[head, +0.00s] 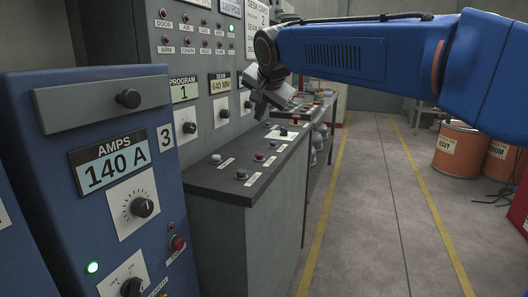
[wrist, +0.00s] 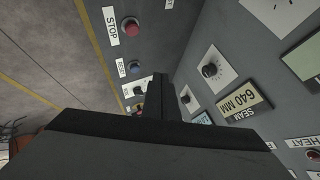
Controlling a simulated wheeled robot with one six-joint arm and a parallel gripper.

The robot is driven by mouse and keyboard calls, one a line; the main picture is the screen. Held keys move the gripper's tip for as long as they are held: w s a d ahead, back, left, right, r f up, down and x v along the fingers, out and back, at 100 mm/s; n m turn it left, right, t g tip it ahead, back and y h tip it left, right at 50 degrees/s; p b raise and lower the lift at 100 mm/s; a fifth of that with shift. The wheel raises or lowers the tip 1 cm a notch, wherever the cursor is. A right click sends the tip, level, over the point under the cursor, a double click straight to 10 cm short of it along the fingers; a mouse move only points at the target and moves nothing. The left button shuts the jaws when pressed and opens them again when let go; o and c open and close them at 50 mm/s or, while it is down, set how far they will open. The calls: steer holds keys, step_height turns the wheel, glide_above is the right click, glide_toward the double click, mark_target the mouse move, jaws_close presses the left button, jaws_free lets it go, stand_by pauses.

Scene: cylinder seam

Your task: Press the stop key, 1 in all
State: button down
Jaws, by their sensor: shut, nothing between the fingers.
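The stop key (wrist: 131,27) is a round red button on the grey console desk, with a white STOP label (wrist: 110,22) beside it, at the top of the wrist view. In the head view it is the red button (head: 259,156), between a green and a blue one. My gripper (head: 262,108) is shut and empty, above and beyond the stop key near the upright panel. In the wrist view its dark fingers (wrist: 163,85) reach up the middle, apart from the stop key, and hide part of the desk.
A blue button (wrist: 134,67) sits next to the stop key. A green button (head: 241,174) and a white one (head: 216,158) are nearer in the head view. The panel with the SEAM knob (head: 224,113) rises behind the desk.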

mark_target(260, 155)
stand_by(0.4)
steer(key=shift+f, duration=4.35)
steer(key=shift+f, duration=0.95)
steer(key=shift+r, duration=0.95)
steer(key=shift+r, duration=0.1)
steer(key=shift+r, duration=2.4)
